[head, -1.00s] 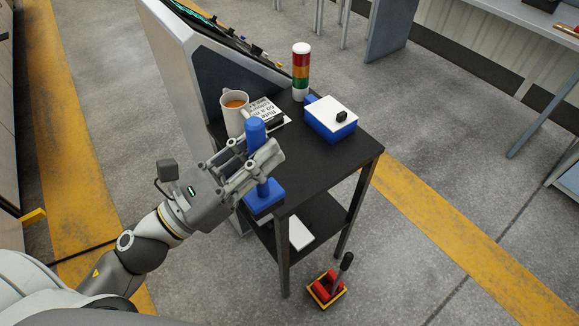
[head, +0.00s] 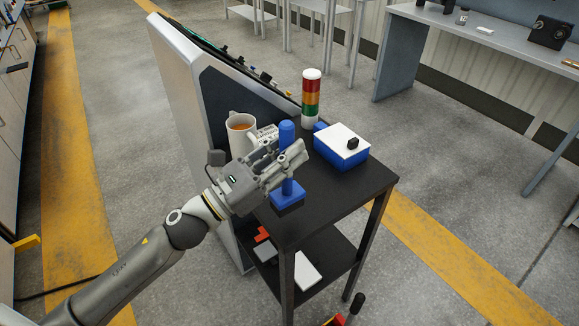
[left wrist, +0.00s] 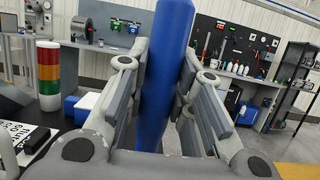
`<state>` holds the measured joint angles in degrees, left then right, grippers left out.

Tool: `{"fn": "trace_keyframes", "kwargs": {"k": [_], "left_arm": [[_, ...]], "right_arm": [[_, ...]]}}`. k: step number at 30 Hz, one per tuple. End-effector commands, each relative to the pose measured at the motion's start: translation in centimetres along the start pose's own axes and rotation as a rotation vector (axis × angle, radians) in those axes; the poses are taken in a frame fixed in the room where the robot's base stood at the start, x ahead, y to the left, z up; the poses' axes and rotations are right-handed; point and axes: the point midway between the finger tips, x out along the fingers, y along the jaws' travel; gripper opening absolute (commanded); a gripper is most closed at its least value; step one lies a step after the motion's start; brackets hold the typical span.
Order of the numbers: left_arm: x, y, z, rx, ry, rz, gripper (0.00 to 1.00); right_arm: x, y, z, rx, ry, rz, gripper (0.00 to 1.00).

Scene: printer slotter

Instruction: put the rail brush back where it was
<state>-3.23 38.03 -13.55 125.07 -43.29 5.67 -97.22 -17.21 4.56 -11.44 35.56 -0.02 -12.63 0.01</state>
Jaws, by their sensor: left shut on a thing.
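The rail brush (head: 287,131) is a blue upright handle on a flat blue block with a dark underside. My left gripper (head: 282,163) is shut on the handle and partly hides it. The block is over the front left part of the black table (head: 335,205); I cannot tell whether it touches the top. In the left wrist view the blue handle (left wrist: 166,75) stands between the two fingers, leaning slightly. My right gripper is not in view.
A mug (head: 240,133) stands behind the gripper, close to it. A blue box with a white lid (head: 342,146) and a red, amber and green signal tower (head: 311,98) stand farther back. The right front of the tabletop is clear. The lower shelf holds a white item (head: 306,271).

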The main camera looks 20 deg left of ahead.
Motion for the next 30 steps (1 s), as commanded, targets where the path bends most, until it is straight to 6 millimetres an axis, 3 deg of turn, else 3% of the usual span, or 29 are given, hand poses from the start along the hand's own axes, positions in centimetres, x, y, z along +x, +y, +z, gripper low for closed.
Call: {"fn": "trace_keyframes", "kwargs": {"k": [8, 14, 26, 27, 30], "left_arm": [[0.6, 1.1, -2.3, -0.001, -0.002, 0.001, 0.0], [-0.2, 1.1, -4.8, -0.002, -0.001, 0.001, 0.0], [-0.5, 1.0, -5.4, 0.002, -0.002, -0.002, 0.0], [-0.5, 1.1, -5.5, 0.001, -0.001, -0.001, 0.24], [-0.4, 1.1, -5.4, 0.001, 0.0, -0.001, 0.36]], "right_arm": [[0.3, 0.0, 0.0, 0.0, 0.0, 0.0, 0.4], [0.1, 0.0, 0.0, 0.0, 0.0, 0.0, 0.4], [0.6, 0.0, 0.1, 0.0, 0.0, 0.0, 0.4], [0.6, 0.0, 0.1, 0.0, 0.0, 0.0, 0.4], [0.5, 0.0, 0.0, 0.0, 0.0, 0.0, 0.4]]}}
